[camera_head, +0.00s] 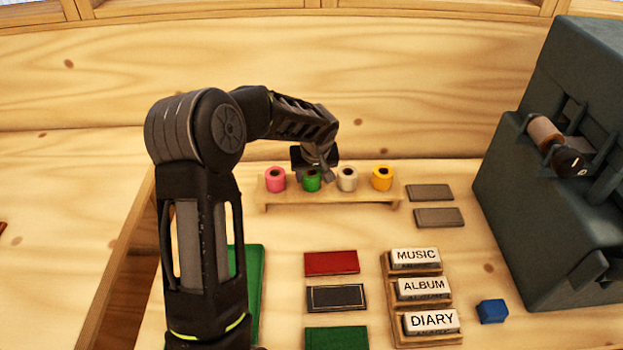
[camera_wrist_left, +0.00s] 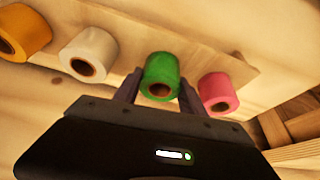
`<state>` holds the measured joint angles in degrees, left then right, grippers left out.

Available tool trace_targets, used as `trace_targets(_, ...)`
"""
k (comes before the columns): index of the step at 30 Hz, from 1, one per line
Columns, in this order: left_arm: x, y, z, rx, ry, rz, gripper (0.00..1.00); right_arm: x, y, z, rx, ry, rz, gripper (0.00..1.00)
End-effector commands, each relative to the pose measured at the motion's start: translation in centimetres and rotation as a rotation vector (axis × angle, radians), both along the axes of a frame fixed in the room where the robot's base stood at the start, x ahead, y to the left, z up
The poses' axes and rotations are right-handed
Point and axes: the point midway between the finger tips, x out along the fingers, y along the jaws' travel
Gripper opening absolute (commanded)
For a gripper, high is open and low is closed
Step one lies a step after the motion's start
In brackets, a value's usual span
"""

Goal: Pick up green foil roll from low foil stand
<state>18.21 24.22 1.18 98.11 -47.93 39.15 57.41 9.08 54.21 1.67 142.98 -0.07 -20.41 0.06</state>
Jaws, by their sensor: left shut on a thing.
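The green foil roll (camera_head: 312,181) is on the low foil stand (camera_head: 330,201), second from the left in the head view. It also shows in the left wrist view (camera_wrist_left: 161,72), between my two fingers. My left gripper (camera_head: 318,172) reaches over the stand from behind and above, and is shut on the green roll. In the left wrist view the fingers of the left gripper (camera_wrist_left: 158,88) flank the roll on both sides. I cannot tell whether the roll is lifted off the stand. My right gripper is not in view.
A pink roll (camera_head: 275,179) stands close to the left of the green one; a white roll (camera_head: 347,179) and a yellow roll (camera_head: 382,178) stand to its right. A large dark machine (camera_head: 550,190) stands at the right. Labelled blocks (camera_head: 424,288) and books (camera_head: 331,263) lie in front.

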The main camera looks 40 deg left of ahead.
Motion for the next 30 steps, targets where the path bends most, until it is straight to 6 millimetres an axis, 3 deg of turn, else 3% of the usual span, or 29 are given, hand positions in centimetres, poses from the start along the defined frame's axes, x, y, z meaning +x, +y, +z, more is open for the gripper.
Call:
trace_targets(11,0.0,0.0,0.0,0.0,0.0,0.0,0.04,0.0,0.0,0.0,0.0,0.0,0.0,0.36)
trace_targets(22,0.1,0.0,0.9,0.001,-0.003,0.001,0.03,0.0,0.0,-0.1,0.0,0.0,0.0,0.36)
trace_targets(30,0.1,0.0,5.6,0.001,-0.006,0.0,0.03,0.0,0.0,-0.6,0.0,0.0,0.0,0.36)
